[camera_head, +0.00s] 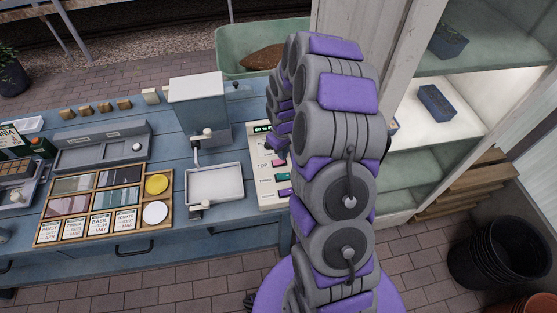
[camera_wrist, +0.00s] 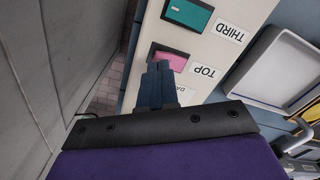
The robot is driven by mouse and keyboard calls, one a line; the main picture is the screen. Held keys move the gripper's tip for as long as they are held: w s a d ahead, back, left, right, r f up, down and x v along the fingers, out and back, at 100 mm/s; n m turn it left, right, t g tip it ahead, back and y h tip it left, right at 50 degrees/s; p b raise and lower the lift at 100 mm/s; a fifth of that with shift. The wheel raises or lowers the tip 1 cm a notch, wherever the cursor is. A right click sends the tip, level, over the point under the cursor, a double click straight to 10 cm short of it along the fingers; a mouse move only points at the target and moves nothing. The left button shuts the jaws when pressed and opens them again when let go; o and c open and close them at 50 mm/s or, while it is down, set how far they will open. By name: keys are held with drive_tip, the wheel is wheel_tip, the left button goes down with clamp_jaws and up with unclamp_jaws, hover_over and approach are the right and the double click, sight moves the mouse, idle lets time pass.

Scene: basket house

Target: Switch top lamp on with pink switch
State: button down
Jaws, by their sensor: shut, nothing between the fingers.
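The pink switch (camera_wrist: 171,60) sits in a black frame on a white switch panel (camera_head: 272,198), beside a label reading TOP. In the wrist view my gripper (camera_wrist: 159,67) is shut and empty. Its fingertips overlap the near edge of the pink switch; I cannot tell whether they touch it. In the head view the pink switch (camera_head: 279,163) is just left of my arm, which hides part of the panel. A teal switch (camera_wrist: 188,14) labelled THIRD lies beyond the pink one. No lamp body is clearly visible.
A shelf unit (camera_head: 398,160) stands at the right; its middle shelf is brightly lit, and the upper shelf looks dimmer. A metal tray (camera_head: 215,184) and a wooden seed box (camera_head: 50,240) are on the blue table. Black pots (camera_head: 488,252) stand on the floor at right.

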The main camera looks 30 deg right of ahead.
drive_tip(key=shift+f, duration=0.85)
idle(1.0)
drive_tip(key=shift+r+p, duration=1.3)
drive_tip(key=shift+r, duration=2.2)
drive_tip(key=s+a+r, duration=0.7)
drive_tip(key=r, duration=0.4)
drive_tip(key=s+a+r+m, duration=0.1)
drive_tip(key=s+a+r, duration=0.1)
drive_tip(key=s, duration=0.6)
drive_tip(key=s+a+r+m+g, duration=0.1)
drive_tip(key=s+a+r, duration=0.2)
drive_tip(key=s, duration=0.6)
drive_tip(key=s+a+r, duration=0.2)
drive_tip(key=s+r, duration=0.3)
drive_tip(key=s, duration=0.3)
drive_tip(key=shift+s+a+r+m+g, duration=0.15)
drive_tip(key=shift+r+m+g, duration=0.15)
drive_tip(key=shift+m+g, duration=0.1)
